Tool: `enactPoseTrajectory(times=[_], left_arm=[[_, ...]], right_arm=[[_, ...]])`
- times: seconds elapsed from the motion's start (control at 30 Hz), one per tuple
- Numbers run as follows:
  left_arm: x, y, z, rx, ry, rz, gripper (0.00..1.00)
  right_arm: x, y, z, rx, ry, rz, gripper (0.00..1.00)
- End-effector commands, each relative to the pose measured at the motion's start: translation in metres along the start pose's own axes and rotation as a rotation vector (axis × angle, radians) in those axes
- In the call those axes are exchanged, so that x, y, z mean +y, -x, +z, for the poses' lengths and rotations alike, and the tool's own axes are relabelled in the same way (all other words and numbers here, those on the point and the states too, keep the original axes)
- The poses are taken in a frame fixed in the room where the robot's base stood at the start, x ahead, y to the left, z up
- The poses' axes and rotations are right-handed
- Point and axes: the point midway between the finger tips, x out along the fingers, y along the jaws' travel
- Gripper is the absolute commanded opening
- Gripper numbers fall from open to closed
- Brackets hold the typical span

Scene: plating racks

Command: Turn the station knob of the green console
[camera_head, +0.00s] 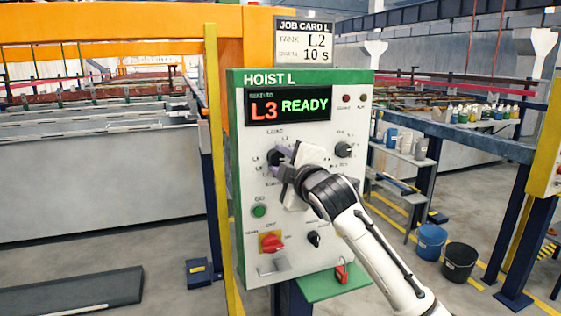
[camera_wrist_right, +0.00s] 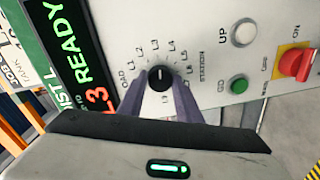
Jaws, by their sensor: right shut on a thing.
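The green-framed console (camera_head: 236,200), labelled HOIST L, stands at the centre of the head view. Its display (camera_head: 288,106) reads L3 READY. The black station knob (camera_wrist_right: 160,78) sits in a ring of labels including L1 to L5 in the wrist view, with a white mark on its face. In the head view the knob is mostly hidden by my gripper. My right gripper (camera_head: 277,160) reaches the panel's left side, its purple fingers (camera_wrist_right: 160,92) on either side of the knob and shut on it. My left gripper is not in view.
A job card (camera_head: 303,42) above reads tank L2, 10 s. Buckets (camera_head: 432,241) stand on the floor at right.

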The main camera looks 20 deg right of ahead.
Motion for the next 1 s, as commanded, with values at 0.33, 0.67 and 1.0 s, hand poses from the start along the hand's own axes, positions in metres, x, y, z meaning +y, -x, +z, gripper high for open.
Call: enactPoseTrajectory(times=[0.33,0.67,1.0], left_arm=[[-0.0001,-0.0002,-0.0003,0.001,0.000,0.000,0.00],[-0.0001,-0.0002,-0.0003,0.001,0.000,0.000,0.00],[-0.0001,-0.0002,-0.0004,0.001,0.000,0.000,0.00]], right_arm=[[-0.0030,-0.0002,0.0001,0.021,-0.333,-0.010,0.09],[-0.0030,-0.0002,0.0007,0.041,-0.645,-0.013,0.09],[-0.0033,-0.0003,0.0008,0.062,-0.968,-0.017,0.09]])
